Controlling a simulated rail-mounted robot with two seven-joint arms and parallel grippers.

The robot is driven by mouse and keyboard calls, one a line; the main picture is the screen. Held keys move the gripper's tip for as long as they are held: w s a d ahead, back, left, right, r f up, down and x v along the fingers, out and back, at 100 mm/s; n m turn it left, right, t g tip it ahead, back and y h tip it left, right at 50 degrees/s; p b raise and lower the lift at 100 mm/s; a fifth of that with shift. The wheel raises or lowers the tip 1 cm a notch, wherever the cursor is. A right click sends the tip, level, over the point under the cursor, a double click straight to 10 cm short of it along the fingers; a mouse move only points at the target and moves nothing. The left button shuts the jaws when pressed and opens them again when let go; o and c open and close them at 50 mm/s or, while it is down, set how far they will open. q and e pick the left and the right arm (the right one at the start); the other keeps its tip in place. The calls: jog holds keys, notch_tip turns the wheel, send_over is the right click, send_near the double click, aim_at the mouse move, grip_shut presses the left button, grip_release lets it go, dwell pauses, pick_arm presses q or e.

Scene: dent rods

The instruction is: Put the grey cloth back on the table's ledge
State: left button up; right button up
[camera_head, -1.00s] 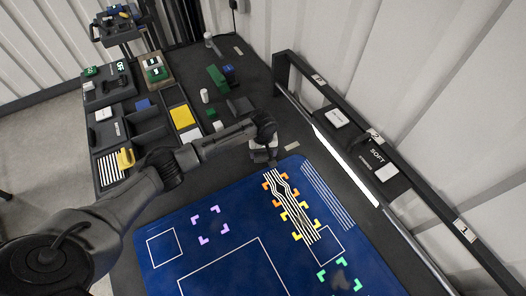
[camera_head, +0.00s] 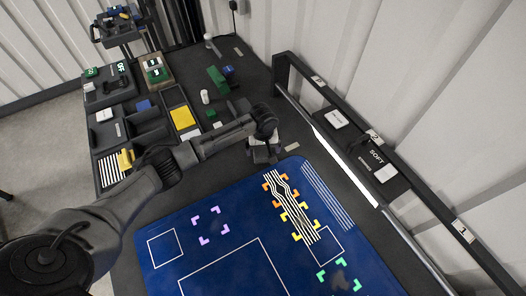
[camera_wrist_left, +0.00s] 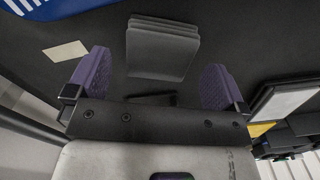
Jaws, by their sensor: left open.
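The grey cloth (camera_wrist_left: 162,48) shows in the left wrist view as a folded, layered dark grey pad lying on the dark tabletop. It lies ahead of and between the two purple fingers of my left gripper (camera_wrist_left: 158,82), which is open with nothing between its pads. In the head view my left gripper (camera_head: 263,155) points down over the dark table just beyond the far edge of the blue mat (camera_head: 160,277). The gripper hides that spot, so I cannot make out the cloth there. My right gripper is not in view.
A black raised ledge (camera_head: 290,66) runs along the right, by the wall, with white labelled cards. A pale tag (camera_head: 292,146) lies just right of the gripper. Left are trays with a yellow block (camera_head: 182,117); behind stand a white cylinder (camera_head: 205,97) and green block (camera_head: 217,77).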

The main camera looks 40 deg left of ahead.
aim_at(264, 151)
pick_arm(q)
notch_tip(264, 151, up, 9)
jog(key=p, duration=0.1)
jog(key=shift+r, duration=0.2)
dwell(0.4)
jog(key=w+d+r+m+t+y, duration=0.1)
jog(key=d+r+m+t, duration=0.65)
jog(key=m, duration=0.45)
jog(key=s+d+m+t, duration=0.1)
jog(key=s+d+m, duration=0.15)
jog(key=s, duration=0.35)
jog(key=s+d+f+n+g, duration=0.1)
jog(key=s+f, duration=0.4)
jog(key=s, duration=0.4)
jog(key=s+d+f+n+g, duration=0.1)
jog(key=s+f, duration=0.4)
jog(key=s, duration=0.5)
jog(key=s+d+f+n+g+h, duration=0.1)
jog(key=s+f+g, duration=0.2)
jog(key=s, duration=0.7)
jog(key=shift+f, duration=0.95)
